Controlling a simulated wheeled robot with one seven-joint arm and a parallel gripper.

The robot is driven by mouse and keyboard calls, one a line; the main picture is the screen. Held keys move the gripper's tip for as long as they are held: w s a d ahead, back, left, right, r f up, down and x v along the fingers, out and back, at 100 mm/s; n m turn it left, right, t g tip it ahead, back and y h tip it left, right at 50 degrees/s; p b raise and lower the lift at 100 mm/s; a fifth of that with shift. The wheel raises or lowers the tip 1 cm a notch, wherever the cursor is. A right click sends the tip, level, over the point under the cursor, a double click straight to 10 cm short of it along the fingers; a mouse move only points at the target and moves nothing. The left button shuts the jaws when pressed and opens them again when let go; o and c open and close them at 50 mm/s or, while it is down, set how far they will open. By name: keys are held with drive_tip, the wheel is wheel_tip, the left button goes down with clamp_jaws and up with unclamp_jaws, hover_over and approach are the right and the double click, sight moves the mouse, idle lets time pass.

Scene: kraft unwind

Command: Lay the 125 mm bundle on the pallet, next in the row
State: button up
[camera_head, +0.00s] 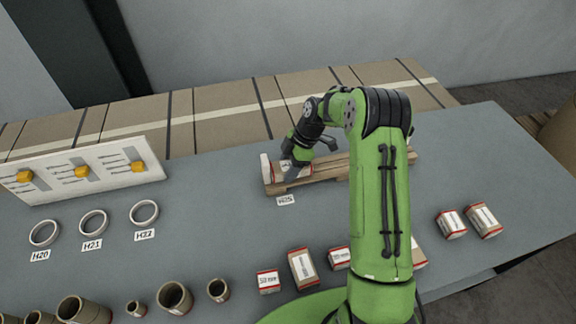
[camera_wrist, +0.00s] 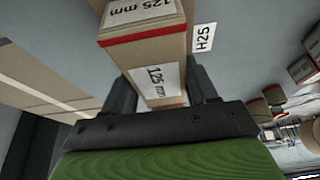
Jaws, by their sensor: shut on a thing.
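The wooden pallet (camera_head: 330,174) lies on the grey table in the head view, with a tag H25 (camera_head: 286,200) in front of its left end. My gripper (camera_head: 291,165) is at that left end, low over the pallet. It is shut on a kraft bundle (camera_head: 297,167) with a white label. In the wrist view the fingers stand on both sides of the bundle (camera_wrist: 155,60), whose label reads 125 mm. A white and red piece (camera_head: 265,167) stands just left of it at the pallet's end. Whether the held bundle touches the pallet is hidden. My arm covers part of the pallet's right side.
Several red-edged bundles (camera_head: 303,267) lie on the front of the table, and two more (camera_head: 483,221) at the right. Rings (camera_head: 93,223), cardboard tubes (camera_head: 175,298) and a white panel (camera_head: 82,172) are on the left. The pallet's middle looks bare.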

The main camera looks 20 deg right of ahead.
drive_tip(key=shift+f, duration=0.1)
idle(0.4)
drive_tip(key=o, duration=1.5)
drive_tip(key=p+v, duration=0.1)
drive_tip(key=v, duration=1.4)
drive_tip(key=shift+d+r+p, duration=0.25)
drive_tip(key=shift+r+p, duration=0.1)
